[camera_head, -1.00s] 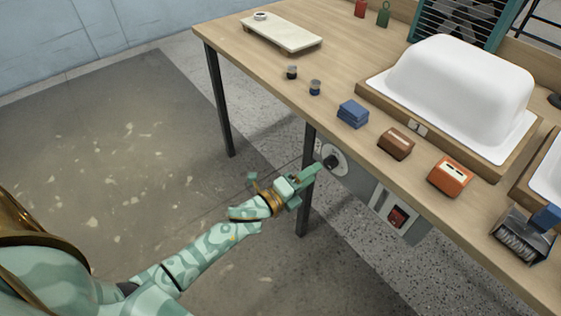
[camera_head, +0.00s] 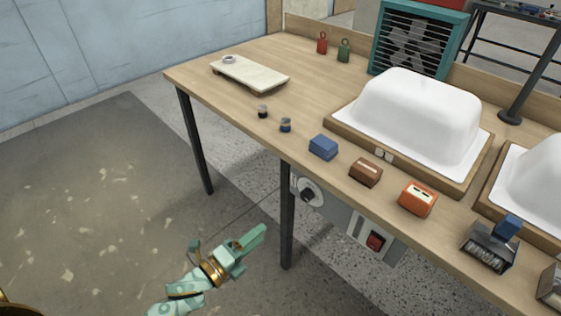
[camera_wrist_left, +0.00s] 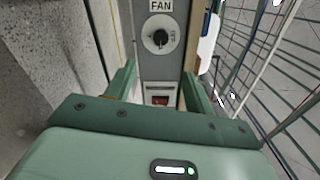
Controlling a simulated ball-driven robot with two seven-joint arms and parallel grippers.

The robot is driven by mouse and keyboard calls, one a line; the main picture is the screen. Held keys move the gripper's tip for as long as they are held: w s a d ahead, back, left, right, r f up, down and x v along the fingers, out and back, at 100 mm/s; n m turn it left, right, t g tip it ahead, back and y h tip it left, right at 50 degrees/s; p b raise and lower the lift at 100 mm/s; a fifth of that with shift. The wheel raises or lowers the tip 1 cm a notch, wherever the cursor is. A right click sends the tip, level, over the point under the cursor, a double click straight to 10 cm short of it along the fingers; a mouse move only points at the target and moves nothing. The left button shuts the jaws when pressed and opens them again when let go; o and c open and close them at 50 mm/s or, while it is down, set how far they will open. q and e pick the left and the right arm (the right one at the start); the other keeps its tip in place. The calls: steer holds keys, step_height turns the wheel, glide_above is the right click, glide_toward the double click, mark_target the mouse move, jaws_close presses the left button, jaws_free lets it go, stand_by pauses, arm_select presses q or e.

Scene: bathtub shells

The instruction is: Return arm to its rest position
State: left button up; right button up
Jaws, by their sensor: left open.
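My left gripper (camera_head: 247,243) is low at the bottom of the head view, in front of the workbench's front leg and apart from it. It is open and empty. In the left wrist view its two green fingers (camera_wrist_left: 158,88) stand apart. Between and beyond them is the grey control panel (camera_wrist_left: 175,60) with a FAN label, a black rotary knob (camera_wrist_left: 158,39) and a red switch (camera_wrist_left: 160,100). In the head view the knob (camera_head: 307,193) and the red switch (camera_head: 375,241) sit under the bench's front edge. My right gripper is not in view.
A black bench leg (camera_head: 287,220) stands close to my gripper. Floor at the left is clear.

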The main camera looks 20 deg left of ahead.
arm_select(q)
steer(key=s+a+f+n+g+y+p, duration=0.1)
steer(key=s+a+f+n+g+y, duration=0.15)
steer(key=s+f+n, duration=0.35)
steer(key=s+a+f+n+g+y+p, duration=0.1)
steer(key=s+f+n+g, duration=0.25)
steer(key=f, duration=0.45)
steer(key=s+a+f+n+g+y+p, duration=0.1)
steer(key=s+f+n+g+y, duration=0.1)
steer(key=s+f+n, duration=0.4)
steer(key=s+d+f+n+g+p, duration=0.1)
steer(key=s+f+g+p, duration=0.1)
steer(key=s, duration=0.8)
steer(key=s+d+f+n+g+p, duration=0.1)
steer(key=s+g, duration=0.3)
steer(key=s, duration=0.7)
steer(key=s+d+f+n+g+p, duration=0.1)
steer(key=s+f+n+g+p, duration=0.2)
steer(key=s, duration=0.7)
steer(key=shift+s+y+p, duration=0.3)
steer(key=shift+y+p, duration=0.05)
steer(key=shift+p, duration=0.2)
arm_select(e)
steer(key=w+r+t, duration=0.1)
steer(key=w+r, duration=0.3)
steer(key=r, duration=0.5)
